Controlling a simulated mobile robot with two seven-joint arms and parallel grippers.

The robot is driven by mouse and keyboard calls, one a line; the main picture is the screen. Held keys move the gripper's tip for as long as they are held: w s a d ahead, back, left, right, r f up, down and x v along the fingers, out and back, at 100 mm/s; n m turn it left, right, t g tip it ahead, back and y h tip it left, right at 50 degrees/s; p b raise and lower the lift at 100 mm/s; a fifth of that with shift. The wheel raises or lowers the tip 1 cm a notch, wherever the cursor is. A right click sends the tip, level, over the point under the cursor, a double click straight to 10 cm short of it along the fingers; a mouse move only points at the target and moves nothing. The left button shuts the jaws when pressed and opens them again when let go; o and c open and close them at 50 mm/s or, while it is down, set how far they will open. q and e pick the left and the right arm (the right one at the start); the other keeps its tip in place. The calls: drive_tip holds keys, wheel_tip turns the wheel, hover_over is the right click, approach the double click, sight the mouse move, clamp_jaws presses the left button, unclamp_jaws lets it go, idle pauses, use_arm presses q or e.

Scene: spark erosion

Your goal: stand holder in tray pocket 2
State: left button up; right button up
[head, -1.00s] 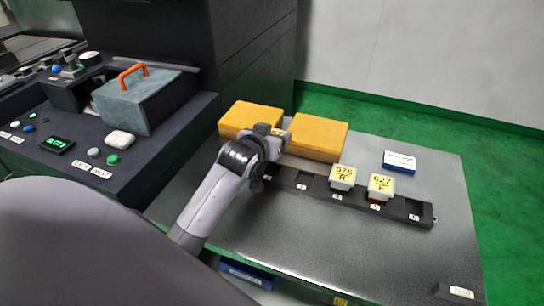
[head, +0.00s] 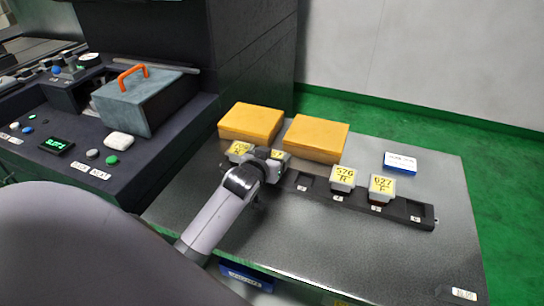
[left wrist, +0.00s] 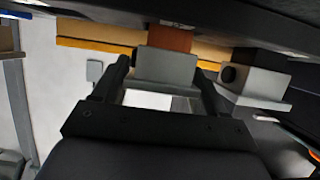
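The long black tray (head: 320,189) lies across the grey table. My left gripper (head: 268,160) is low over pocket 2, second from the left. It is shut on a grey holder with a yellow label (head: 281,154). In the left wrist view the held holder (left wrist: 165,66) sits between the fingers, its copper-coloured part pointing at the tray. How deep it is in the pocket is hidden. Another holder (head: 240,148) stands just left, at pocket 1, and also shows in the wrist view (left wrist: 258,80). My right gripper is not in view.
Holders labelled 576 (head: 343,175) and 627 (head: 381,186) stand in the tray to the right. The pocket between 2 and 576 and the rightmost pocket are empty. Two yellow boxes (head: 250,122) (head: 316,138) stand close behind the tray. The table front is clear.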

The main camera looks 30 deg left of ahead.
use_arm(q)
drive_tip(key=o, duration=0.3)
drive_tip(key=shift+r, duration=0.2)
drive_tip(key=shift+s, duration=0.25)
drive_tip(key=v, duration=1.1)
drive_tip(key=shift+s+r+p, duration=0.15)
drive_tip(key=shift+s+p, duration=0.05)
drive_tip(key=shift+p, duration=0.15)
drive_tip(key=shift+d, duration=0.15)
